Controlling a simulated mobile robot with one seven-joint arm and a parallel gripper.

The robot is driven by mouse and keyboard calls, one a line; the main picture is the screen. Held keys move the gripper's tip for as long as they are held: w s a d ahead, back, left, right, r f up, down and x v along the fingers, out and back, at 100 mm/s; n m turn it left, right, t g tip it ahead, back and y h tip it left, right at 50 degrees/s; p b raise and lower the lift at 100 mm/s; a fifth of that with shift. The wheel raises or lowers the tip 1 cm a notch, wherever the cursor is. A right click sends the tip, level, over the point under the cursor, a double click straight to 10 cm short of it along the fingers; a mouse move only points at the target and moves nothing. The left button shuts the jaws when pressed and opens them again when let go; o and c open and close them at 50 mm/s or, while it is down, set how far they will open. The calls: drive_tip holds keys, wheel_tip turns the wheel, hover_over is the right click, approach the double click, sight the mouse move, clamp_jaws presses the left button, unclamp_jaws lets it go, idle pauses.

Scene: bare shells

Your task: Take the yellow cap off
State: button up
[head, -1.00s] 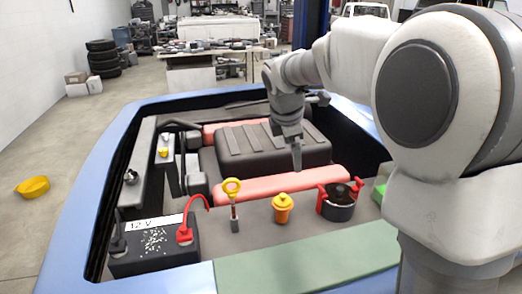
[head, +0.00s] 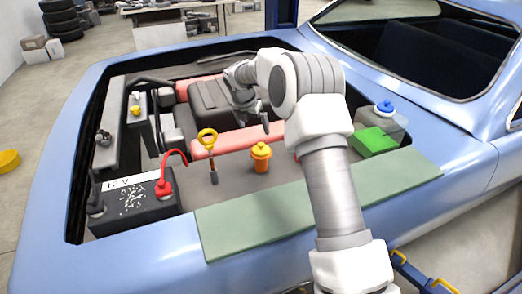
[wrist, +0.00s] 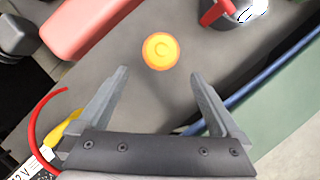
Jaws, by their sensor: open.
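The yellow cap (head: 261,149) tops an orange filler neck (head: 260,164) that stands upright in the engine bay, near the front green mat. In the wrist view the cap (wrist: 160,48) shows from above as a round yellow disc with an orange rim. My gripper (wrist: 160,74) is open and empty. In the wrist view the cap lies just beyond the fingertips, roughly centred between them, not gripped. In the head view my gripper (head: 254,124) hangs above and behind the cap, apart from it.
A battery (head: 133,203) with a red cable sits further left. A red-handled dark pot (wrist: 232,10) is to the right, and a green block (head: 374,141) lies further right. A green mat (head: 225,225) covers the front edge.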

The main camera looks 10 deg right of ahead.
sight(260, 144)
drive_tip(key=x, duration=1.2)
drive_tip(key=shift+d+f+p, duration=0.1)
drive_tip(key=shift+f+p, duration=0.15)
drive_tip(key=shift+p, duration=0.15)
drive_tip(key=c, duration=1.2)
drive_tip(key=shift+r, duration=0.1)
